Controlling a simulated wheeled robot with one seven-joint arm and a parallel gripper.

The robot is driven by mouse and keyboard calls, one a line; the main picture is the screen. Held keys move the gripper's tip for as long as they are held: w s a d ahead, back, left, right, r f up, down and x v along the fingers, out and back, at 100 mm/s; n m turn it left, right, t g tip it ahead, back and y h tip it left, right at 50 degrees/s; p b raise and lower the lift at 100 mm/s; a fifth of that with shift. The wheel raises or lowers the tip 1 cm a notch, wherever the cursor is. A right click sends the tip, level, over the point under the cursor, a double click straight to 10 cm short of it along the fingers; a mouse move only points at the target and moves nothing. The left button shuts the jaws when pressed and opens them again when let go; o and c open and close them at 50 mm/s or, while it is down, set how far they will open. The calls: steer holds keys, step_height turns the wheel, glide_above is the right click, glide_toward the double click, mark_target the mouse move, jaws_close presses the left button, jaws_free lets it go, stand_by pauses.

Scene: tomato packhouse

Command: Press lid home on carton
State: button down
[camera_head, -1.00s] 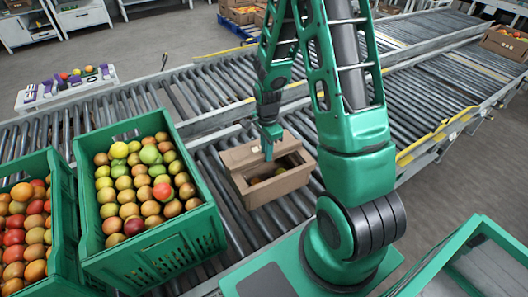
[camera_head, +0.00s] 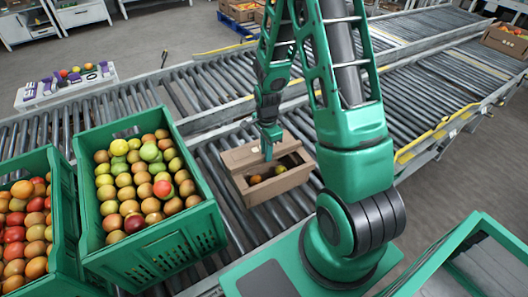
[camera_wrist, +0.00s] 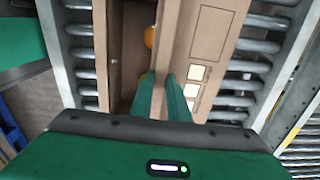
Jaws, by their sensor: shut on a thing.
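An open brown cardboard carton (camera_head: 283,185) stands on the roller conveyor, with a few orange and red tomatoes showing inside. A brown cardboard lid panel (camera_head: 240,157) lies along its far side, leaving the near part of the opening uncovered. My gripper (camera_head: 268,155) points down at this panel and is shut on its edge. In the wrist view the fingers (camera_wrist: 169,95) pinch a cardboard edge, with the dark carton inside (camera_wrist: 130,55) to the left and a panel with printed squares (camera_wrist: 208,50) to the right. Whether the lid touches the carton rim all along is hidden.
Green crates of tomatoes (camera_head: 205,240) stand left of the carton. The roller conveyor (camera_head: 225,165) runs around it, with a second conveyor (camera_head: 440,85) beyond. Another open carton (camera_head: 506,40) sits at the far right. A small white stand (camera_head: 66,88) is at the back left.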

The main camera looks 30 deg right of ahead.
steer(key=shift+f, duration=0.5)
stand_by(0.5)
steer(key=c, duration=1.6)
jaws_free()
steer(key=c, duration=0.3)
steer(key=shift+c, duration=0.2)
steer(key=shift+r, duration=4)
steer(key=shift+r, duration=0.1)
